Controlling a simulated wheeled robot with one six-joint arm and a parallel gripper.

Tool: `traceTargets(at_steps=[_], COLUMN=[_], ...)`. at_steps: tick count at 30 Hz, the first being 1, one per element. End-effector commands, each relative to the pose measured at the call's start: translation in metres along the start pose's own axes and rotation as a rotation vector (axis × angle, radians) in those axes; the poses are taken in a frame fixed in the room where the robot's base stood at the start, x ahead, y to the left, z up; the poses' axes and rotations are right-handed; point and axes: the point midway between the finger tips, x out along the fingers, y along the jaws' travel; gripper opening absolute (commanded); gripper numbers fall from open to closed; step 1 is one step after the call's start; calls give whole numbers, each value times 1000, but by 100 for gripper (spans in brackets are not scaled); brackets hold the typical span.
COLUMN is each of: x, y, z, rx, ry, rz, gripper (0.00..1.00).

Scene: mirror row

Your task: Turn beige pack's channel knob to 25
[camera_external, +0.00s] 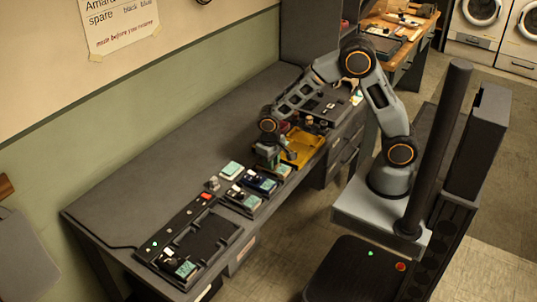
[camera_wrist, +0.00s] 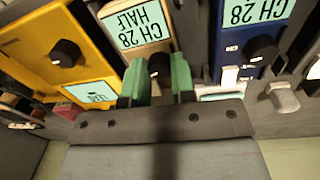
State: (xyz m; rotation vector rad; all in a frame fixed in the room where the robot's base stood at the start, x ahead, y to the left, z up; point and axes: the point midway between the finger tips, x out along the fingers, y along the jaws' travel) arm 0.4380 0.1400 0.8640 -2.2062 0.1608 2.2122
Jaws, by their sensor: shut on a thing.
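The beige pack (camera_wrist: 148,53) is at the top middle of the wrist view, with a green label (camera_wrist: 137,24) reading upside down "CH 28 HALF". Its black channel knob (camera_wrist: 159,64) sits between the two green fingertips of my gripper (camera_wrist: 158,76). My gripper is shut on the knob. The knob's pointer and any scale around it are hidden or too small to read. In the external view my gripper (camera_external: 268,158) reaches down at the bench's front edge, and the beige pack is mostly hidden there.
A blue pack (camera_wrist: 230,51) labelled "CH 28" stands close on the right in the wrist view. A yellow pack (camera_wrist: 38,45) with a black knob stands close on the left. In the external view a black tray (camera_external: 205,240) lies nearer on the bench; the bench's wall side (camera_external: 150,185) is clear.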

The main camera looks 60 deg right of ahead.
Motion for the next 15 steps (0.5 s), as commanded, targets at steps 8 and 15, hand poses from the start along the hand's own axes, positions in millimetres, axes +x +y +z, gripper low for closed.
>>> traceTargets(at_steps=[8,15], x=[0,0], y=[0,0], z=[0,0], rx=[-58,-66], ry=[4,5], rz=[0,0], gripper=[0,0])
